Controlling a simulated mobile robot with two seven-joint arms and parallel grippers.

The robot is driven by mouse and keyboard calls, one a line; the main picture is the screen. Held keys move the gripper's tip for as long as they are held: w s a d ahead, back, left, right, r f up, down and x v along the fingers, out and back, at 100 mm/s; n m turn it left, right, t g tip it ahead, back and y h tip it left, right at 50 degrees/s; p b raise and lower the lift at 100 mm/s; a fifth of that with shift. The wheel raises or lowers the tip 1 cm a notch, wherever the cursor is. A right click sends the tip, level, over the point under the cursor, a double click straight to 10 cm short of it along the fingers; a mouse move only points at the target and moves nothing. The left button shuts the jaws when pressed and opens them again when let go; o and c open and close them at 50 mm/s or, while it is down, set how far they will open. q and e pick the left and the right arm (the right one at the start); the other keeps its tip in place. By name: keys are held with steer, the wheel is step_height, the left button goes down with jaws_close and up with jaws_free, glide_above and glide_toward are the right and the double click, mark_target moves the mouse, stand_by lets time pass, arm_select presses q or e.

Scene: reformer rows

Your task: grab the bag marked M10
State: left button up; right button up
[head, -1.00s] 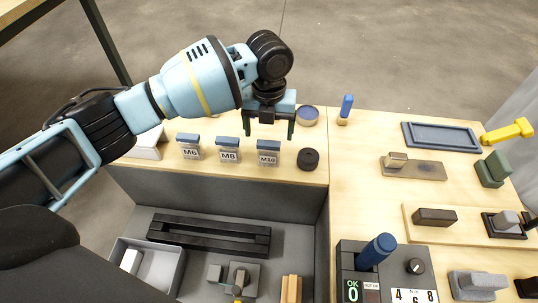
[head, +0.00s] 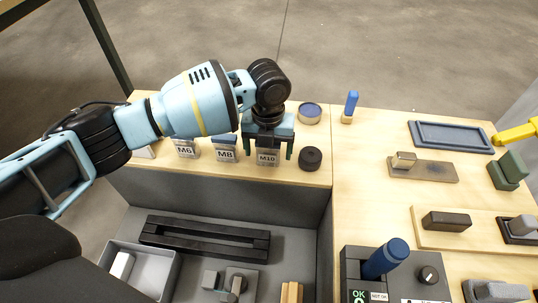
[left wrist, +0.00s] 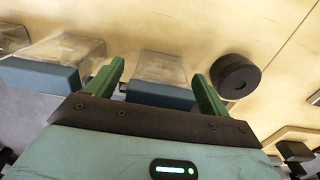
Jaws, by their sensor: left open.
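The bag marked M10 (head: 267,157) stands upright on the wooden shelf, rightmost in a row of three clear bags with blue tops. My left gripper (head: 267,155) is over it, open, with one green finger on each side of the bag. In the left wrist view the M10 bag (left wrist: 160,68) with its blue top lies between the open fingertips, and neither finger clearly touches it. Its blue top is mostly hidden by the gripper in the head view. My right gripper is not in view.
The bags marked M8 (head: 225,154) and M6 (head: 186,151) stand to the left, M8 close to the left finger. A black round piece (head: 310,158) sits just right of the right finger. A blue-topped round tin (head: 309,113) stands behind. A grey recess with a black rail (head: 205,238) lies in front.

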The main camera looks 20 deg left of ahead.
arm_select(q)
steer(key=shift+r, duration=0.1)
steer(key=shift+c, duration=0.4)
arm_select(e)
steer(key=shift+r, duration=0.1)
arm_select(q)
steer(key=c, duration=1.1)
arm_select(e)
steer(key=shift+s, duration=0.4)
arm_select(q)
steer(key=shift+o, duration=0.2)
steer(key=shift+r, duration=0.15)
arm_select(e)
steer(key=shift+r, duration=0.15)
